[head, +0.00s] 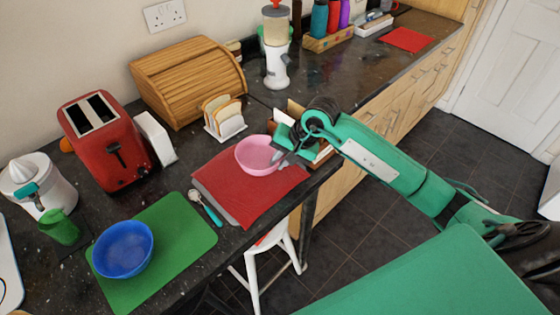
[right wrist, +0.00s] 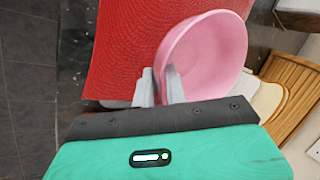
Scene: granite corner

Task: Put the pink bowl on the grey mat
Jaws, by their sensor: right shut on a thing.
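The pink bowl (head: 257,155) is upright over the far right part of a red mat (head: 245,195); I cannot tell whether it touches the mat. A narrow grey strip, seemingly the grey mat (head: 212,203), shows along the red mat's left edge; the rest is hidden beneath it. My right gripper (head: 283,157) is at the bowl's right side, shut on its rim. In the right wrist view, its fingers (right wrist: 160,82) pinch the rim of the pink bowl (right wrist: 210,55), with the red mat (right wrist: 125,45) beside it. My left gripper is not in view.
A blue bowl (head: 123,248) sits on a green mat (head: 180,235), with a teal-handled spoon (head: 208,210) to its right. A toast rack (head: 224,118), red toaster (head: 105,140) and bread bin (head: 188,80) stand behind. The counter's front edge is close to the red mat.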

